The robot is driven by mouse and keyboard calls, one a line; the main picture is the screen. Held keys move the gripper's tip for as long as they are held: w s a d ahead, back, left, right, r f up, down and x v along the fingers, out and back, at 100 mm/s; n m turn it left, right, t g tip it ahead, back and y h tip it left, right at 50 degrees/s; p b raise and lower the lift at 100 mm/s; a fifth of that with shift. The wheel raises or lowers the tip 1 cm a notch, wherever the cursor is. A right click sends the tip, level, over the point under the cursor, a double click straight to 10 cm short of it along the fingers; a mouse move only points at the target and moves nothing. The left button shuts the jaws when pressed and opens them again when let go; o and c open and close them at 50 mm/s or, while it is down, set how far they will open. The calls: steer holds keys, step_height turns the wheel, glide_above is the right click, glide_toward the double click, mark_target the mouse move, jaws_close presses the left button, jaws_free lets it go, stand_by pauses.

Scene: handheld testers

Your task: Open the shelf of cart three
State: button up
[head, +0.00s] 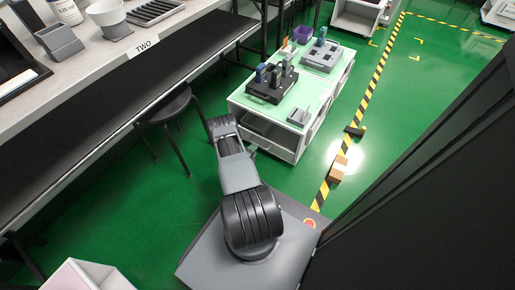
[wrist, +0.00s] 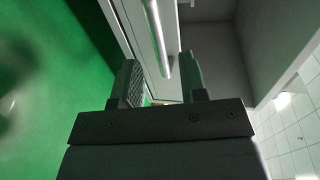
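A white cart (head: 298,148) with a pale green top stands right of my arm in the head view. No number is readable on it. In the wrist view a pale panel with a long silver bar handle (wrist: 157,38) runs down from the top edge. My gripper (wrist: 160,82) is open, with one finger on each side of the handle's lower end. A gap shows between the fingers, and I cannot tell whether either touches the bar. In the head view the gripper is mostly hidden behind my arm, near the cart's close end.
A black holder with devices (head: 267,91) and a grey tray (head: 321,56) sit on the cart. A long bench (head: 60,90) and a stool (head: 165,108) stand left. A dark cabinet (head: 430,190) stands right. Small boxes (head: 338,168) lie on the green floor.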

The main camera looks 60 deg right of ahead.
steer(key=shift+b+x, duration=0.85)
steer(key=shift+x, duration=1.75)
steer(key=shift+w, duration=0.1)
steer(key=shift+c, duration=0.3)
jaws_close()
